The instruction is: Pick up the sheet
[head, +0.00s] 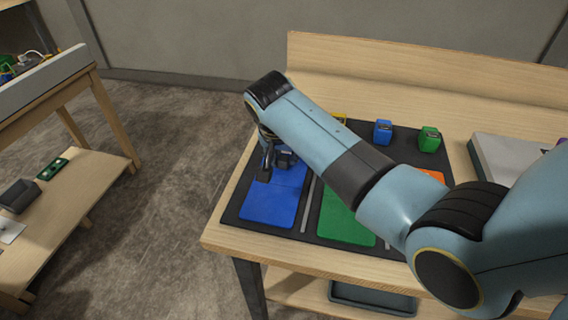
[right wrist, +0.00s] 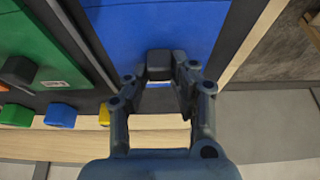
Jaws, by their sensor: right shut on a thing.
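A blue sheet (head: 270,208) lies on the dark mat at the left end of the wooden table; it fills the top middle of the right wrist view (right wrist: 150,25). A dark block (right wrist: 160,64) sits at its near edge in that view. My right gripper (head: 274,168) is over the far part of the blue sheet, pointing down. In the right wrist view its fingers (right wrist: 160,82) are closed in around the dark block. The fingertip contact is partly hidden. I cannot tell whether the sheet is raised off the mat. My left gripper is not in view.
A green sheet (head: 345,222) lies to the right on the dark mat (head: 233,203), with an orange one (head: 430,177) partly behind my arm. Small blue (head: 383,132) and green (head: 430,139) blocks stand at the back. A grey box (head: 492,158) is further right. Bare floor separates the left bench.

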